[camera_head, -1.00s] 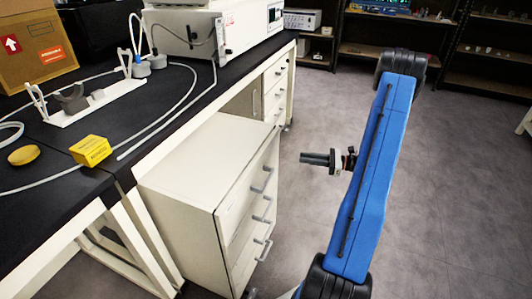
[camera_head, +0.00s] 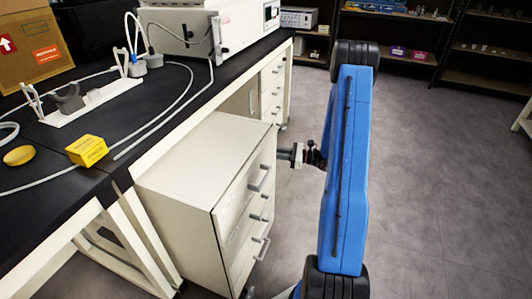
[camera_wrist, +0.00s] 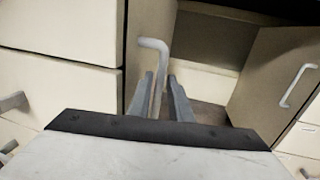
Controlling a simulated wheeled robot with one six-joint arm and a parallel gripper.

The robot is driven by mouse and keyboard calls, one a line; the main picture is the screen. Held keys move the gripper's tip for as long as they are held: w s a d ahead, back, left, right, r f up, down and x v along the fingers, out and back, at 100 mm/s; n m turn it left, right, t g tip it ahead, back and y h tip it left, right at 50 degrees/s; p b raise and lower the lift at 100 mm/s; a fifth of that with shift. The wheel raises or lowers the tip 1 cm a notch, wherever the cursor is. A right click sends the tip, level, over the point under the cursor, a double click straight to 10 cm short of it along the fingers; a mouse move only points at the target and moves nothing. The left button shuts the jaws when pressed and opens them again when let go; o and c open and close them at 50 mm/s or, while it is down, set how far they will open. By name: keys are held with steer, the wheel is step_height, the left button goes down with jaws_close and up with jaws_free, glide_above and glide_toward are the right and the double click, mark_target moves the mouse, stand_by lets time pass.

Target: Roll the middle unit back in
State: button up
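The middle unit is a white wheeled drawer cabinet (camera_head: 185,195), standing partly out from under the black bench. Its front, with several grey handles (camera_head: 262,178), faces right. My gripper (camera_head: 284,153) is at the far edge of this front in the head view, pointing left. In the wrist view my gripper (camera_wrist: 160,76) is open, its two fingers on either side of a grey upright handle (camera_wrist: 152,44) on a pale panel. I see a small gap beside the handle; whether a finger touches it I cannot tell. The head view hides the fingertips' contact.
The black bench top (camera_head: 120,165) runs along the left, with a white stand, tubing and a yellow box (camera_head: 87,150) on it. Another drawer unit (camera_head: 272,90) stands farther back under the bench. Shelves (camera_head: 400,52) line the back. Grey floor (camera_head: 440,190) is open on the right.

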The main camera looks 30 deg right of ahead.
steer(key=shift+x, duration=1.05)
jaws_close()
steer(key=shift+a, duration=0.1)
steer(key=w+d+x, duration=0.1)
steer(key=w+x, duration=0.1)
steer(key=x, duration=1.2)
steer(key=w+d+x, duration=0.2)
steer(key=x, duration=1.1)
steer(key=shift+w, duration=0.35)
steer(key=shift+r, duration=0.1)
jaws_free()
steer(key=shift+w, duration=0.1)
